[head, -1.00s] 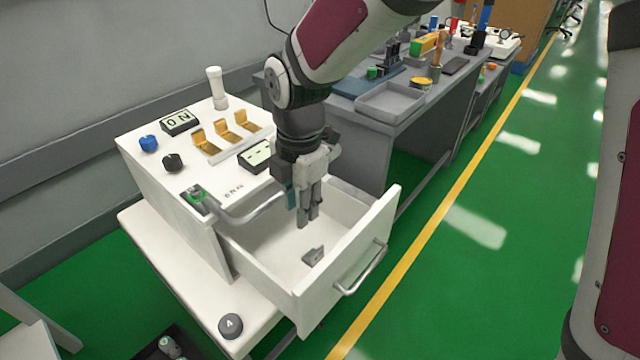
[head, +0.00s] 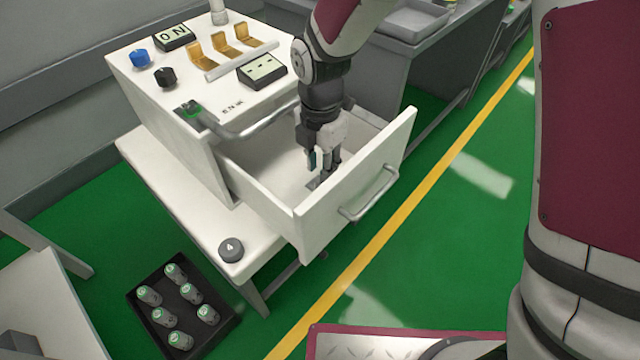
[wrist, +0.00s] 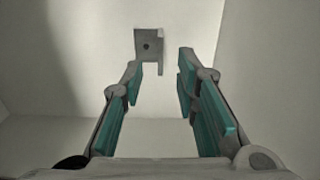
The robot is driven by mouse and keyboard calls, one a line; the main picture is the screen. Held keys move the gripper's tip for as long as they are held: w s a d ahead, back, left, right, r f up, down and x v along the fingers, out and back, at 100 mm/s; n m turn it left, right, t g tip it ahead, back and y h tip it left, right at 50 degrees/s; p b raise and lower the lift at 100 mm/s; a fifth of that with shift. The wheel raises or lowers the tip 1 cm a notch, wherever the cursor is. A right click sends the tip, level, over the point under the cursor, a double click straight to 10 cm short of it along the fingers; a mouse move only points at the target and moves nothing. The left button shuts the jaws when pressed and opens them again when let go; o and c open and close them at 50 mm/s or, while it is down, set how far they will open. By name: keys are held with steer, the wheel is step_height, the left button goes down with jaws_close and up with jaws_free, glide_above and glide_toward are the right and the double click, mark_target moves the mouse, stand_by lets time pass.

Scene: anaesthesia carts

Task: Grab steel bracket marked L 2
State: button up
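A small grey steel bracket (wrist: 148,44) lies on the floor of the open white drawer (head: 355,185). In the wrist view it is L-shaped with a dark hole, just beyond my fingertips and nearer the left finger. No marking on it can be read. In the head view my gripper (head: 322,172) points down inside the drawer and mostly hides the bracket (head: 312,184). My gripper also shows in the wrist view (wrist: 160,68), open with its teal-padded fingers apart and nothing between them.
The drawer's front wall and side walls stand close around my gripper. A bent metal handle (head: 262,126) sticks out from the white cart (head: 215,100) above the drawer. A black tray (head: 150,338) of several grey canisters sits at lower left.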

step_height(320, 180, down, 5)
steer(key=b, duration=0.2)
steer(key=shift+f+b, duration=0.1)
steer(key=shift+b, duration=0.3)
jaws_close()
